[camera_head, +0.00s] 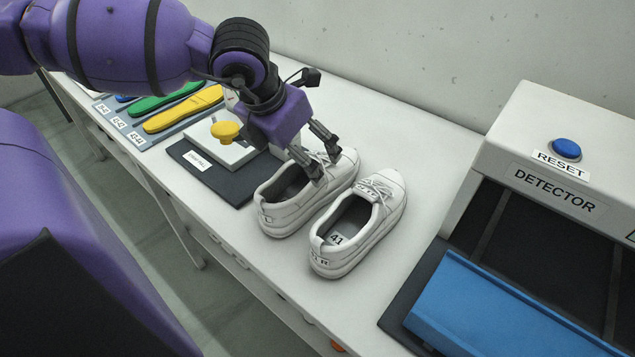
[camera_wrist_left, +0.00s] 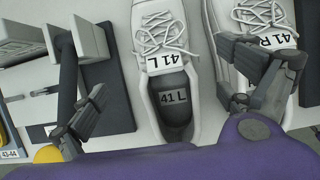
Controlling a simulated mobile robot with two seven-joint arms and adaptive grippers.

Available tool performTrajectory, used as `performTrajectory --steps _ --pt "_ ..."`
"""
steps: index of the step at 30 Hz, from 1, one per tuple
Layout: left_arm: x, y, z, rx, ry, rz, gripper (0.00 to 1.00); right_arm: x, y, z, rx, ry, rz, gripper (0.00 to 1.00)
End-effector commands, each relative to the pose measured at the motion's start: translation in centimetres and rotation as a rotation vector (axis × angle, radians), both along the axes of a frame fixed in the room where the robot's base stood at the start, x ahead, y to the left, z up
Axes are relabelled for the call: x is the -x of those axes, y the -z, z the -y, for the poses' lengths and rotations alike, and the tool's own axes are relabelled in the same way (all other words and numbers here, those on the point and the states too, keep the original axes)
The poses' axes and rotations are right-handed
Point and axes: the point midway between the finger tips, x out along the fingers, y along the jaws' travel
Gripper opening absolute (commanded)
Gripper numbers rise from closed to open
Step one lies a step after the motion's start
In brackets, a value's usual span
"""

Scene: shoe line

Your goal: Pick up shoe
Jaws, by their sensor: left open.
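Two white lace-up shoes stand side by side on the white table. The left shoe (camera_head: 283,214) also shows in the left wrist view, marked 41 L (camera_wrist_left: 156,60). The right shoe (camera_head: 372,243) stands to its right, marked 41 R in the left wrist view (camera_wrist_left: 262,18). My left gripper (camera_head: 318,162) is open above the left shoe, with its fingers near the tongue and laces. In the left wrist view the spread fingers of my left gripper (camera_wrist_left: 175,88) lie on either side of the left shoe. I cannot tell whether they touch it. My right gripper is not in view.
A detector machine (camera_head: 560,165) with a blue reset button (camera_head: 566,149) and a blue flap (camera_head: 490,305) stands at the right. A dark mat (camera_head: 190,152) with a yellow-knobbed device (camera_head: 225,131) lies left of the shoes. Yellow (camera_head: 184,108) and green (camera_head: 165,97) insoles lie farther left.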

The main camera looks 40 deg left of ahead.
Motion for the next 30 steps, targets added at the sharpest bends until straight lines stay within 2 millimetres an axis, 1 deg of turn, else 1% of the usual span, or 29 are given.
performTrajectory --steps 1,5,6,8,12,16,22,23,30 --pt "-0.2 1.1 0.1 0.002 0.0 -0.004 0.96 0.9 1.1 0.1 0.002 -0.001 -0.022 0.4" --pt "-0.6 2.1 0.5 0.005 0.001 -0.002 0.96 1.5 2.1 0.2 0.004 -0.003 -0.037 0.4" --pt "-0.8 2.6 0.6 0.004 0.002 -0.002 0.96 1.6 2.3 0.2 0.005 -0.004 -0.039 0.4" --pt "-1.0 3.3 0.9 0.007 0.001 -0.002 0.96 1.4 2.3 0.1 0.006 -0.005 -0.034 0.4" --pt "-1.7 4.9 1.0 0.005 0.0 -0.001 0.96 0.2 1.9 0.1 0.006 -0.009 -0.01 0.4" --pt "-2.0 5.5 1.0 0.002 0.001 0.0 0.96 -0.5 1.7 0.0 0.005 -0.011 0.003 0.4" --pt "-2.0 5.5 1.0 0.001 0.0 -0.001 0.96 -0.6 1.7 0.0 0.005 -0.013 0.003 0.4" --pt "-2.0 5.5 1.0 0.001 0.0 -0.001 0.94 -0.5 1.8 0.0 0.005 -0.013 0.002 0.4" --pt "-1.9 5.5 1.0 0.001 0.0 -0.001 0.62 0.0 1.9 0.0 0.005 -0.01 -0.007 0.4"
